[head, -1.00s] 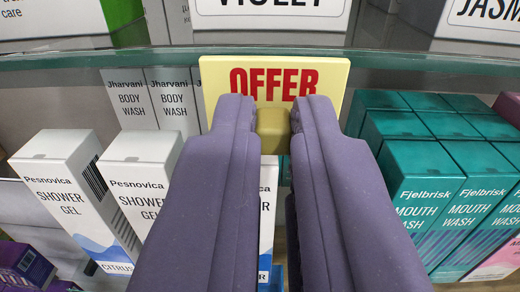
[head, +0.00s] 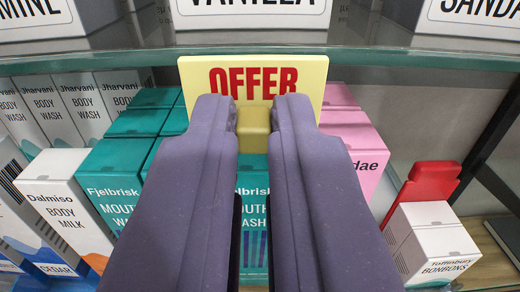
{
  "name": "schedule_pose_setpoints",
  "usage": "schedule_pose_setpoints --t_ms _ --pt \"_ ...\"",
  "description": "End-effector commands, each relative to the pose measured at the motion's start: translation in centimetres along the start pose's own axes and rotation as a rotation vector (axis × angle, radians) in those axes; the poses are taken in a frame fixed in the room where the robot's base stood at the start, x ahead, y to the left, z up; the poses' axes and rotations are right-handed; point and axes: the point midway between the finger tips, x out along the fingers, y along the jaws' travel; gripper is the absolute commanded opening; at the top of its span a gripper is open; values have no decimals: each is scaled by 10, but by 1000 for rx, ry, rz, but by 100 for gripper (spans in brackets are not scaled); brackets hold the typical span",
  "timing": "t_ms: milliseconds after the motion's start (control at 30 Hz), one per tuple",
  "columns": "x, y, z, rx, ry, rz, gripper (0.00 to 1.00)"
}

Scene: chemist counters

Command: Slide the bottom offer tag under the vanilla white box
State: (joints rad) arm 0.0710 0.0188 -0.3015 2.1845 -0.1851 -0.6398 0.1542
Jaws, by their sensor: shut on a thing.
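The offer tag (head: 310,85) is a pale yellow plate with red OFFER lettering, upright at the glass shelf edge. My gripper (head: 254,115) is shut on the yellow block at the tag's lower middle. The fingers hide part of the tag and the goods behind. The vanilla white box (head: 250,12) is on the upper shelf, directly above the tag, cut off by the top of the picture.
Below are teal mouth wash boxes (head: 110,180), pink boxes (head: 360,145), a white bonbons box (head: 430,245) and a red piece (head: 432,180). A dark upright (head: 495,135) stands right.

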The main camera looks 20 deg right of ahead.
Motion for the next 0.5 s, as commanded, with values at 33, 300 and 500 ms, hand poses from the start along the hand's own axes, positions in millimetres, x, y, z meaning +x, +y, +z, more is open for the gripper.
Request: schedule_pose_setpoints --t_ms 33,300,500 --pt "0 0 -1 0 2 0 0" --pt "0 0 -1 0 3 0 19" --pt "0 0 -1 0 2 0 38"
